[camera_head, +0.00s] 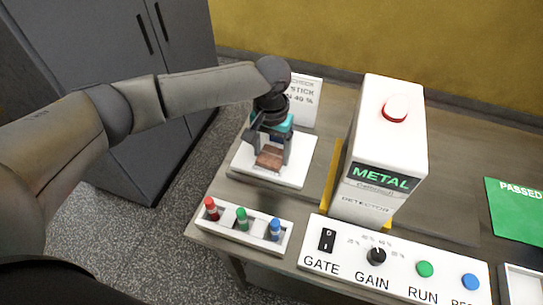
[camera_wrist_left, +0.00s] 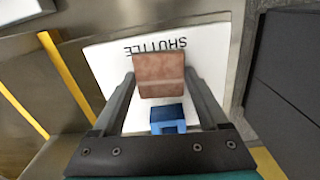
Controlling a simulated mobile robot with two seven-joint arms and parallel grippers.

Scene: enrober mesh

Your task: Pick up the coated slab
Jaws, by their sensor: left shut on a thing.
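The coated slab is a reddish-brown block (camera_head: 270,157) over the white shuttle plate (camera_head: 245,161) in the head view. My left gripper (camera_head: 269,155) points down with its two fingers on either side of the slab. In the left wrist view the slab (camera_wrist_left: 159,75) fills the gap between the fingertips of my left gripper (camera_wrist_left: 159,82), so the gripper is shut on it. I cannot tell whether the slab touches the plate. The plate (camera_wrist_left: 105,62) carries the word SHUTTLE. My right gripper is not in view.
A blue block (camera_wrist_left: 168,117) shows between the fingers, nearer the palm. The white metal detector (camera_head: 388,150) stands right of the plate. A tray with red, green and blue pegs (camera_head: 235,233) and a control panel (camera_head: 325,263) line the front. A sign (camera_head: 304,103) stands behind.

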